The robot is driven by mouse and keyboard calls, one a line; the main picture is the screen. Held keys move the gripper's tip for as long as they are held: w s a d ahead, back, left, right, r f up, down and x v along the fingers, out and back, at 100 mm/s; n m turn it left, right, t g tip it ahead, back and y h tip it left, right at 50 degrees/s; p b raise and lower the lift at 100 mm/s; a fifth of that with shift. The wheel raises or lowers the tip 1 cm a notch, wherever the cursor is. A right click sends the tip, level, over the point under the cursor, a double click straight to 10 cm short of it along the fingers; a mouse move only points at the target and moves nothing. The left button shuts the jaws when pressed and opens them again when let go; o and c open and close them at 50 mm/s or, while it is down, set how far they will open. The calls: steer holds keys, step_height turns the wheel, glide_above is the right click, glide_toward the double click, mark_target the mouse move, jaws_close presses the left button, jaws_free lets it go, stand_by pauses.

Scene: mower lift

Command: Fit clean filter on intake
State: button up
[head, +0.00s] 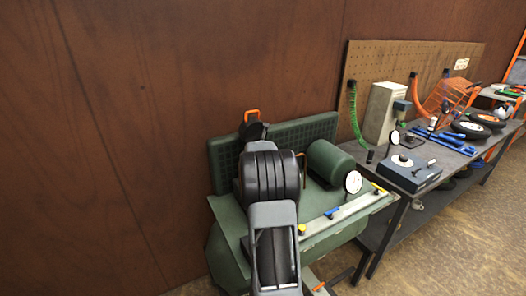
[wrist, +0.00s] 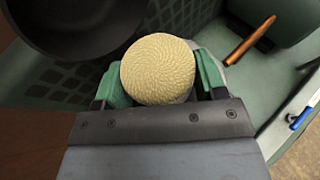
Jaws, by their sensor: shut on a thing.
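In the wrist view a round, beige, coiled-texture filter (wrist: 160,69) sits between the green fingers of my gripper (wrist: 160,80), which is shut on it. A large black round part (wrist: 80,22) is at the upper left of that view, apart from the filter in the picture; I cannot tell whether it is the intake. In the head view my dark arm covers the middle of the green compressor (head: 234,248) and hides my gripper and the filter.
The compressor has a green grille guard (head: 313,128), a green motor (head: 330,163), a copper pipe (wrist: 250,40) and a white-faced gauge (head: 353,182). A workbench (head: 385,168) to the right holds a blue box (head: 412,172) and tools. A brown wall stands behind.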

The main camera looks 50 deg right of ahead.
steer(key=shift+f+b, duration=0.65)
steer(key=shift+b, duration=0.05)
steer(key=o, duration=0.6)
steer(key=shift+v, duration=5.5)
